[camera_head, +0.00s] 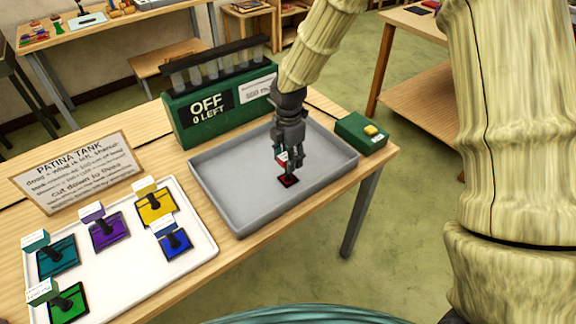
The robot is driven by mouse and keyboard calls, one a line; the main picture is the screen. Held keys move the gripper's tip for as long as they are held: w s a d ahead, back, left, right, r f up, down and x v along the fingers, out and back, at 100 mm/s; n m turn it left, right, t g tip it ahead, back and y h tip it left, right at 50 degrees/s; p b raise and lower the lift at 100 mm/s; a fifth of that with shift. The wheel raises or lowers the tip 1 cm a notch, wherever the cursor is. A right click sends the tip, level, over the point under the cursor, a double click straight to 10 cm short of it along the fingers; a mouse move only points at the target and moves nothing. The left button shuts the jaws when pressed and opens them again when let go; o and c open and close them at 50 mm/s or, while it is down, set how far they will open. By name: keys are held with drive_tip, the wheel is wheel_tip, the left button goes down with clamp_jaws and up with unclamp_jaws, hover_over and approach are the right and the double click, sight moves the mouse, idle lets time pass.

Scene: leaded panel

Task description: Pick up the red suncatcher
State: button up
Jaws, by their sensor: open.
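The red suncatcher (289,181) is a small dark-edged red square lying in the shallow grey tray (225,205). A small pale tag shows just above it, partly hidden by the fingers. My gripper (290,166) points down into the tray, directly over the red suncatcher, with its fingers around or beside the tag. The jaws are open. I cannot tell whether the fingers touch the piece.
A white tray (150,262) at left holds several coloured suncatchers with tags. Behind stand the "PATINA TANK" sign (78,172) and a green box (205,118) reading "OFF 0 LEFT". A small green box with a yellow button (360,133) sits right of the grey tray.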

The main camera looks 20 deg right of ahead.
drive_tip(key=shift+f+p, duration=0.4)
drive_tip(key=shift+f, duration=1.15)
drive_tip(key=shift+c, duration=0.4)
drive_tip(key=c, duration=0.9)
